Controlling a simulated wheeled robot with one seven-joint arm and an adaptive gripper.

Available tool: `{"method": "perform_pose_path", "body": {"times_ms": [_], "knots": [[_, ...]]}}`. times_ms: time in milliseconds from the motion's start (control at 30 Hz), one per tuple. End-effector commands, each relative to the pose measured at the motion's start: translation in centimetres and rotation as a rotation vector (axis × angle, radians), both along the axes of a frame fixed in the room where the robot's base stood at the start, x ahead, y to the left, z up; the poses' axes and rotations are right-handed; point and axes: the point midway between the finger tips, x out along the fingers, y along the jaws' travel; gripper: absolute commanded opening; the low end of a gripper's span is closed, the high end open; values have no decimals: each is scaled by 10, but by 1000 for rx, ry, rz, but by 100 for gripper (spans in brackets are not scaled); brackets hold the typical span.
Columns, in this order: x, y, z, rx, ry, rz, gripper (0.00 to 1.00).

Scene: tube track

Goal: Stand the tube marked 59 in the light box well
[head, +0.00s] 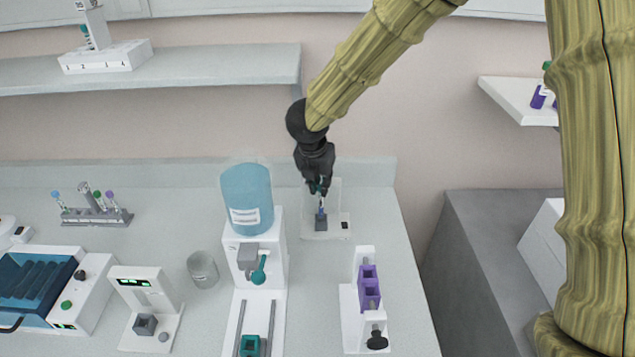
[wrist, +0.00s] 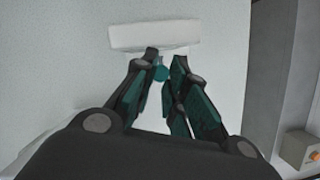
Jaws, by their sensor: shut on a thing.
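My gripper (head: 318,191) is shut on a tube (head: 321,209) at the light box (head: 338,198) near the back of the counter. The tube looks upright, with a blue tint; its number cannot be read. Its teal cap (wrist: 160,73) shows between the fingertips (wrist: 164,62) in the wrist view. The dark grey well (head: 320,224) is directly below the tube on the light box's base. The tube's lower end meets the well in the picture; I cannot tell how far inside it is.
A dispenser with a blue tank (head: 247,198) stands just left of the light box. A white stand with purple blocks (head: 368,287) is in front, to the right. A rack of tubes (head: 96,216) is at the left. A wall shelf (head: 200,70) is above.

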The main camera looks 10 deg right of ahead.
Motion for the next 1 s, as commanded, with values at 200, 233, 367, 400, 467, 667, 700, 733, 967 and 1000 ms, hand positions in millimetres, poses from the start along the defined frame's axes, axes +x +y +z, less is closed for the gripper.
{"method": "perform_pose_path", "body": {"times_ms": [200,233,367,400,467,667,700,733,967,1000], "knots": [[0,0,-6,0,0,0,2],[0,0,-7,0,0,0,2],[0,0,-10,0,0,0,2],[0,0,-10,0,0,0,2],[0,0,-10,0,0,0,2],[0,0,-10,0,0,0,2],[0,0,-10,0,0,0,2],[0,0,-10,0,0,0,2],[0,0,-13,0,0,0,2],[0,0,-14,0,0,0,2]]}}
